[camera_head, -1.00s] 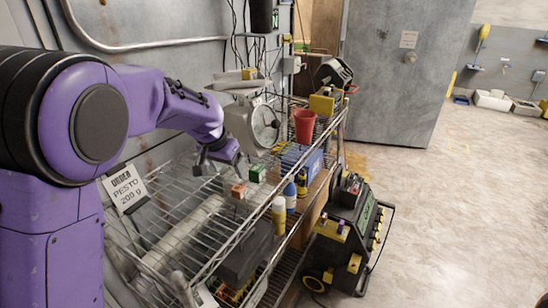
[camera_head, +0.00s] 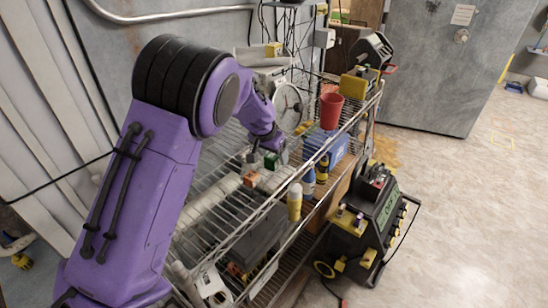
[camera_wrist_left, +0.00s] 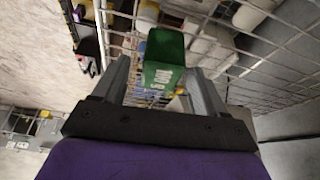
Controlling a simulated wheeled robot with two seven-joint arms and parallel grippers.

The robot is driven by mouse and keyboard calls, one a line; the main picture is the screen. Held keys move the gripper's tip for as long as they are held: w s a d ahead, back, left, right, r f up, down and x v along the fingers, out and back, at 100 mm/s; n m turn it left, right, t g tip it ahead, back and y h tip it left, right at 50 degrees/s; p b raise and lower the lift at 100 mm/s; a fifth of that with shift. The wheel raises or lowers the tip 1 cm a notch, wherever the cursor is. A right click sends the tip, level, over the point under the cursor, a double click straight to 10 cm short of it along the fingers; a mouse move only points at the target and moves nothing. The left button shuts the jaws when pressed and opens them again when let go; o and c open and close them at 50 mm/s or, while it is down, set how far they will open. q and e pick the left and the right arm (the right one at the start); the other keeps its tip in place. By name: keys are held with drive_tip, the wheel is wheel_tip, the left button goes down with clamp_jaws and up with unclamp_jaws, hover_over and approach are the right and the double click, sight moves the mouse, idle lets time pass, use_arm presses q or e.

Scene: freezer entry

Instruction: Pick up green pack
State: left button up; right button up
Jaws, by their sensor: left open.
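The green pack (camera_head: 271,160) is a small box on the upper wire shelf in the head view. It shows large in the left wrist view (camera_wrist_left: 163,60), with white lettering on its face. My left gripper (camera_head: 262,152) is right at the pack, coming from the left and above. In the wrist view the two fingers of my left gripper (camera_wrist_left: 160,72) are apart, with the pack between them or just beyond their tips. I cannot tell whether they touch it. My right gripper is not in view.
An orange-brown pack (camera_head: 251,179) sits close on the near side. A blue box (camera_head: 326,146), a red cup (camera_head: 331,110), bottles (camera_head: 295,202) and a dial scale (camera_head: 288,105) share the wire rack (camera_head: 225,236). A black machine (camera_head: 365,225) stands on the floor to the right.

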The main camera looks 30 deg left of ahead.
use_arm(q)
drive_tip(key=shift+w+f, duration=0.15)
drive_tip(key=shift+f, duration=0.35)
drive_tip(key=c, duration=1.1)
drive_tip(key=shift+r, duration=0.1)
